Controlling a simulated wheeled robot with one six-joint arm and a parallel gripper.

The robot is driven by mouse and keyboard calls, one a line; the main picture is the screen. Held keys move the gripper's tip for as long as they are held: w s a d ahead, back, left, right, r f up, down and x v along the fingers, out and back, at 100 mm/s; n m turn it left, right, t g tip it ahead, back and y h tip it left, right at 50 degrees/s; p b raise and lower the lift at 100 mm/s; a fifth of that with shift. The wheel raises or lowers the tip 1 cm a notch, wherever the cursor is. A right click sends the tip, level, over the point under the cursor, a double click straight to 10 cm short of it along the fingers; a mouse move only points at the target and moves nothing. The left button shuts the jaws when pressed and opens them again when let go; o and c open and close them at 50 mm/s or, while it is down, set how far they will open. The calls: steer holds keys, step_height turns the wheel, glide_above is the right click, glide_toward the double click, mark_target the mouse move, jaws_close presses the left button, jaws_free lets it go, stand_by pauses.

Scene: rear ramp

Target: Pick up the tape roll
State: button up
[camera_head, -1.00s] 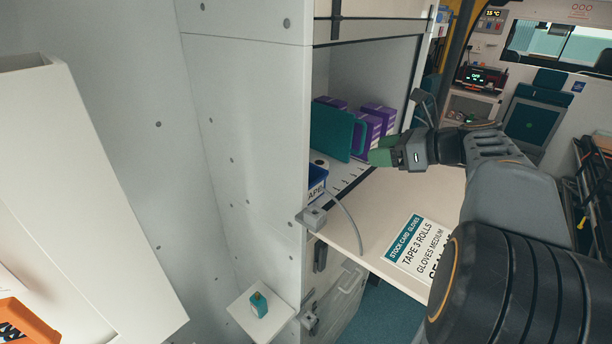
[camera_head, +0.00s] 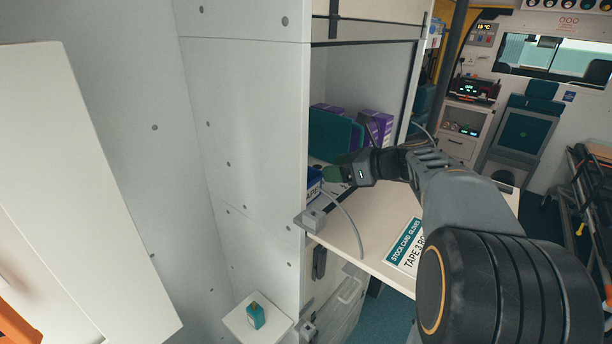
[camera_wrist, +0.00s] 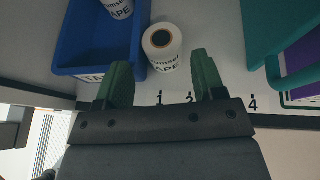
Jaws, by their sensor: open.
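A white tape roll (camera_wrist: 162,46) with a dark core and the word TAPE on its side stands upright on the shelf in the wrist view. A second tape roll (camera_wrist: 119,8) is inside the blue bin (camera_wrist: 72,71) to its left. My gripper (camera_wrist: 157,78) is open and empty, its two green fingers pointing toward the standing roll. The roll lies just beyond the fingertips, between their lines and not touching that I can see. In the head view my gripper (camera_head: 332,173) is at the shelf opening, by the blue bin (camera_head: 314,184), and hides the standing roll.
Numbers mark the shelf's front (camera_wrist: 215,97). A teal panel (camera_head: 336,134) and purple boxes (camera_head: 376,127) stand on the shelf, right of the roll. Below, a fold-out board (camera_head: 375,225) carries a stock card (camera_head: 408,247). A cabinet wall (camera_head: 250,130) bounds the left.

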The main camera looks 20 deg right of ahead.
mark_target(318, 169)
steer(key=x, duration=0.3)
steer(key=shift+w+f+p, duration=0.15)
steer(key=shift+w+p, duration=0.15)
steer(key=shift+w, duration=0.1)
steer(key=shift+w+a+f, duration=0.25)
steer(key=shift+w+a, duration=0.1)
steer(key=shift+a, duration=0.2)
steer(key=shift+s+a, duration=0.1)
steer(key=shift+s+a+r, duration=0.15)
steer(key=shift+a, duration=0.05)
steer(key=c, duration=0.4)
steer(key=shift+d, duration=0.3)
steer(key=c, duration=0.3)
